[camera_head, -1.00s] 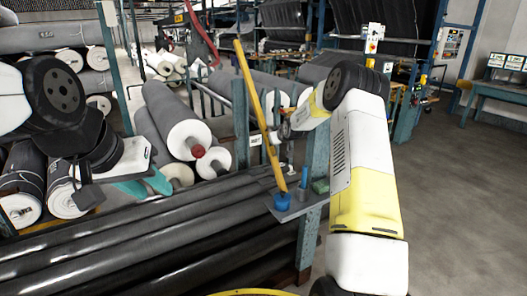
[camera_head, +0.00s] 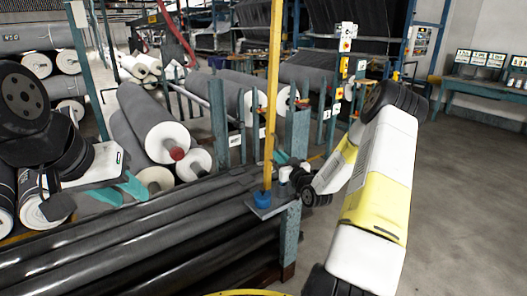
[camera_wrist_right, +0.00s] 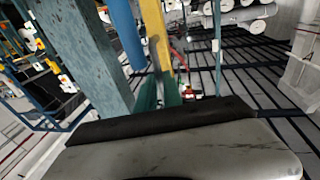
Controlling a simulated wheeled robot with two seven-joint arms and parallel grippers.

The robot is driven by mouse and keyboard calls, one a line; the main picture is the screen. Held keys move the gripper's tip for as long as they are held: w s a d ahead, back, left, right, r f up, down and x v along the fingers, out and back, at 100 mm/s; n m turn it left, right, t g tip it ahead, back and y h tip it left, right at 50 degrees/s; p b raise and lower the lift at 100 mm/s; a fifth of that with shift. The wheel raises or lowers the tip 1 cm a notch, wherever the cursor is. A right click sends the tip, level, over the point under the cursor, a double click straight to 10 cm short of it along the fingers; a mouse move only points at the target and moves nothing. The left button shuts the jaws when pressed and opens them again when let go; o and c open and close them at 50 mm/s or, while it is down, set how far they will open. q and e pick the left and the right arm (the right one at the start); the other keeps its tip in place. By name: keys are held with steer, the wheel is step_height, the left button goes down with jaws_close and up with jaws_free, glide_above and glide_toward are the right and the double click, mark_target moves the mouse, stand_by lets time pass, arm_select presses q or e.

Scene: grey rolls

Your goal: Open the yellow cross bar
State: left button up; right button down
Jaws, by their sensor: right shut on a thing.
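The yellow cross bar (camera_head: 272,90) stands nearly upright and runs out of the top of the head view. Its lower end is at a blue round base (camera_head: 262,198) on a grey plate. My right gripper (camera_head: 282,158) is at the lower part of the bar, partly hidden by its own wrist. In the right wrist view, the green fingers (camera_wrist_right: 159,92) are shut on the yellow bar (camera_wrist_right: 156,32). My left gripper (camera_head: 126,190) is at the left above the dark rolls, empty, its teal fingers apart.
Long dark rolls (camera_head: 130,240) lie across the lower left. A blue-grey post (camera_head: 296,135) stands just right of the bar, and the wrist view shows a post (camera_wrist_right: 80,45) close to the gripper. Grey rolls (camera_head: 155,120) lie behind. Open floor (camera_head: 460,200) is at the right.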

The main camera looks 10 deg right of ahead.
steer(key=shift+s+d+f, duration=0.15)
steer(key=shift+s+f, duration=0.1)
steer(key=shift+s, duration=0.05)
steer(key=c, duration=1.5)
jaws_free()
steer(key=shift+w, duration=0.1)
steer(key=v, duration=0.7)
steer(key=shift+s, duration=0.4)
steer(key=shift+f, duration=0.1)
